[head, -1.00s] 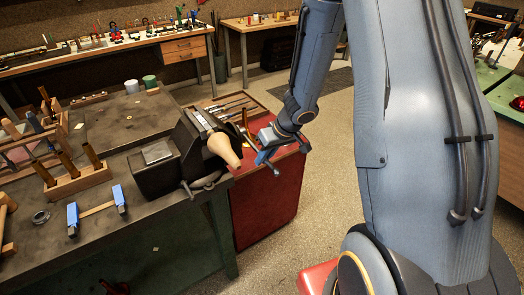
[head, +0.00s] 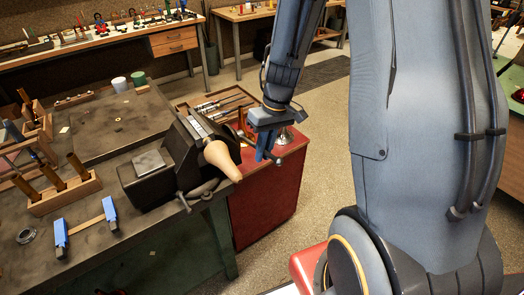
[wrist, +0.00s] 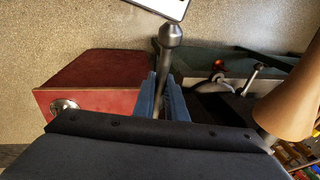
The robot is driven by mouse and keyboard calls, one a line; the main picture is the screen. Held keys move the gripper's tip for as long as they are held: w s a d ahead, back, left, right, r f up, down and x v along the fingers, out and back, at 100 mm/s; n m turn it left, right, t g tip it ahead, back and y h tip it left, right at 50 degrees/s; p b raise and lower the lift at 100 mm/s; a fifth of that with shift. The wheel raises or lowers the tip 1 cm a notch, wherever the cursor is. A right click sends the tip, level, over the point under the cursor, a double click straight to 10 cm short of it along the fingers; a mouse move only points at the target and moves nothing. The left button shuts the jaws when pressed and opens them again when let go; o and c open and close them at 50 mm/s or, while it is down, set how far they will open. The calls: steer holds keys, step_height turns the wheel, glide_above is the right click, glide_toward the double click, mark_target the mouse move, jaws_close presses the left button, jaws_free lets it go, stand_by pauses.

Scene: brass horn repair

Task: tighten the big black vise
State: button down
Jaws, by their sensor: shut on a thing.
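The big black vise (head: 150,180) stands at the right edge of the bench, with a tan wooden cone (head: 221,160) at its front. The cone also shows at the right of the wrist view (wrist: 290,105). My gripper (head: 265,150) is just right of the cone, fingers pointing down. In the wrist view its blue fingers (wrist: 161,98) are shut on a ball-ended steel bar (wrist: 170,38), apparently the vise handle. Where the bar joins the vise is hidden. A smaller knobbed lever (wrist: 256,72) shows beside the vise, apart from my fingers.
A red cabinet (head: 265,195) with a tray of tools (head: 215,103) stands beyond the vise. Blue-ended clamps (head: 60,235) and a wooden tool rack (head: 65,192) lie on the bench (head: 150,225). Open floor (head: 315,150) lies right of the cabinet.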

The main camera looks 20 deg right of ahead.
steer(key=shift+w+d+r, duration=0.1)
steer(key=shift+w+r, duration=0.15)
stand_by(0.4)
steer(key=c, duration=1.8)
jaws_free()
steer(key=shift+d, duration=0.1)
steer(key=shift+s, duration=0.1)
steer(key=shift+r, duration=0.15)
step_height(320, 180, up, 7)
steer(key=d, duration=0.1)
steer(key=shift+d+r, duration=0.15)
